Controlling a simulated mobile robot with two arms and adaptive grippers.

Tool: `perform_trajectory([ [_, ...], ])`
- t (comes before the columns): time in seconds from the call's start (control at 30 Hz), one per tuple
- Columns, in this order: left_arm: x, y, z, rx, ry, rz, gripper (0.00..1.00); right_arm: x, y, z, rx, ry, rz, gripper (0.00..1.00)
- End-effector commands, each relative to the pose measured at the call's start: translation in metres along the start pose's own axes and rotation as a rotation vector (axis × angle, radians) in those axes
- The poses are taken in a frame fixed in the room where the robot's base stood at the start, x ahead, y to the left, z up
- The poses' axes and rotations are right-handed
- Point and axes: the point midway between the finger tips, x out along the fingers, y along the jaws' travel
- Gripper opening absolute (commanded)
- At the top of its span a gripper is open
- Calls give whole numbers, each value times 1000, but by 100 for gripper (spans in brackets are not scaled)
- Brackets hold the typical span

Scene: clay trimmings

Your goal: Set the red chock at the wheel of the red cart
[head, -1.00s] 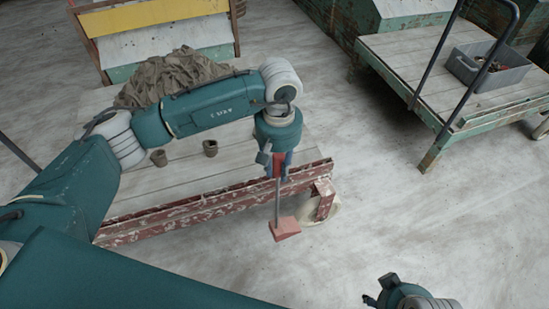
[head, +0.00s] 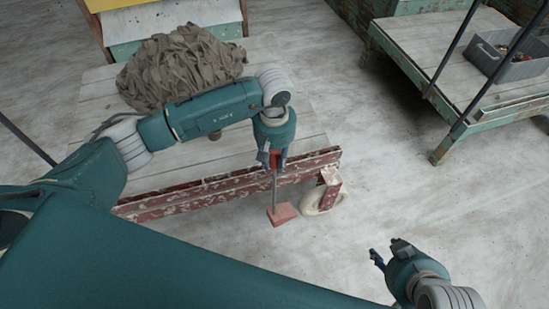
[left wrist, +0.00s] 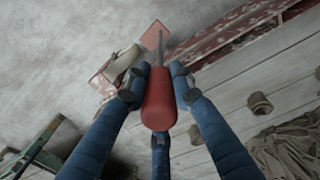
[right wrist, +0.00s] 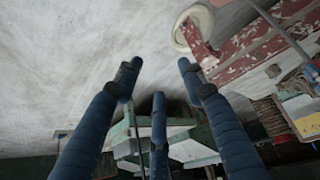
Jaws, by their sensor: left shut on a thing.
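The red chock (head: 283,215) is a small wedge at the lower end of a thin metal rod with a red handle. My left gripper (head: 276,160) is shut on that red handle (left wrist: 158,100), holding the rod nearly upright. The chock is just left of the pale wheel (head: 336,205) under the corner of the red cart (head: 160,205), with a small gap in the head view. I cannot tell whether it touches the floor. In the left wrist view the chock (left wrist: 154,36) is near the wheel (left wrist: 122,66). My right gripper (head: 383,252) is open and empty.
A grey-brown heap of cloth-like material (head: 180,65) lies on the red cart's planks. A green cart (head: 440,60) with a grey bin (head: 500,60) stands at the upper right. Pale floor (head: 400,190) is clear between the carts.

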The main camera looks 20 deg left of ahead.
Motion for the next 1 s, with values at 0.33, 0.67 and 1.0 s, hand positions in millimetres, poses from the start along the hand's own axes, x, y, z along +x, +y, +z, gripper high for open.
perform_trajectory([
  [0.33, 13, 1, 0, 0, 1, 3, 1, 5, -6, -48, -5, 187, -11, 40],
  [0.67, 26, 1, 0, 0, 1, 2, 1, -1, -11, -95, -8, 371, -21, 40],
  [1.0, 40, 1, 0, 0, 1, 3, 1, -16, -17, -140, -10, 564, -33, 40],
])
